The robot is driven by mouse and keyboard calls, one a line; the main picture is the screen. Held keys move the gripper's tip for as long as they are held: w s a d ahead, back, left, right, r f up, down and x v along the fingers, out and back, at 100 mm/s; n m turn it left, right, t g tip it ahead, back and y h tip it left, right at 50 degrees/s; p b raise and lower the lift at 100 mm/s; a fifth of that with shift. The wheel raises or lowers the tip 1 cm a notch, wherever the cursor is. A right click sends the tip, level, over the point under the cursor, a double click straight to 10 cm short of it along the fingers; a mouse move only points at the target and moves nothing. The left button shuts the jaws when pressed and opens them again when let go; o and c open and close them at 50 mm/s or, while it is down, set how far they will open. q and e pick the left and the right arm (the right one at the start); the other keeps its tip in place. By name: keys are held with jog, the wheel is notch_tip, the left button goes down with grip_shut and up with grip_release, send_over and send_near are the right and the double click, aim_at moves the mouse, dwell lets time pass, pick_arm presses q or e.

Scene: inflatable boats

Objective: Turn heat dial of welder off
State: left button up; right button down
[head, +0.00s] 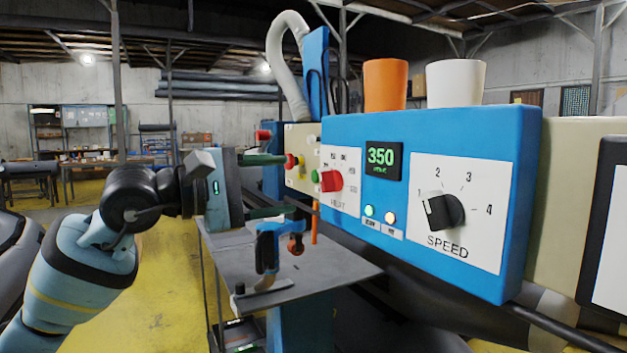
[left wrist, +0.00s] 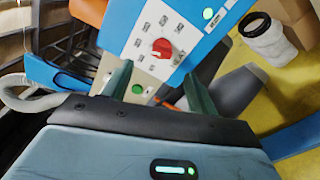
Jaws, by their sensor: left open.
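The welder's blue control panel (head: 335,125) shows a red heat dial (head: 332,181) on a white plate marked HEAT. The display (head: 381,158) above right of it reads 350. My left gripper (head: 288,185) is open and empty, to the left of the dial and apart from it, with one finger above the other. In the left wrist view the red dial (left wrist: 161,47) lies beyond and between my two open fingertips (left wrist: 158,78). The dial's exact setting is too small to read. My right gripper is not in view.
A black speed dial (head: 445,211) sits right of the heat dial. Red, yellow and green buttons (head: 302,164) are on a beige panel behind my fingers. A grey metal table (head: 325,278) lies below. Orange (head: 385,85) and white (head: 456,83) cups stand on top.

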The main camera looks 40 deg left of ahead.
aim_at(322, 180)
pick_arm(q)
jog(key=p+x, duration=0.1)
jog(key=x, duration=0.2)
jog(key=p+x, duration=0.1)
jog(key=x, duration=0.2)
jog(key=shift+r+p, duration=0.2)
jog(key=shift+p, duration=0.1)
jog(key=shift+w+d+f, duration=0.15)
jog(key=shift+w+d, duration=0.15)
jog(key=shift+w, duration=0.15)
jog(key=c, duration=1)
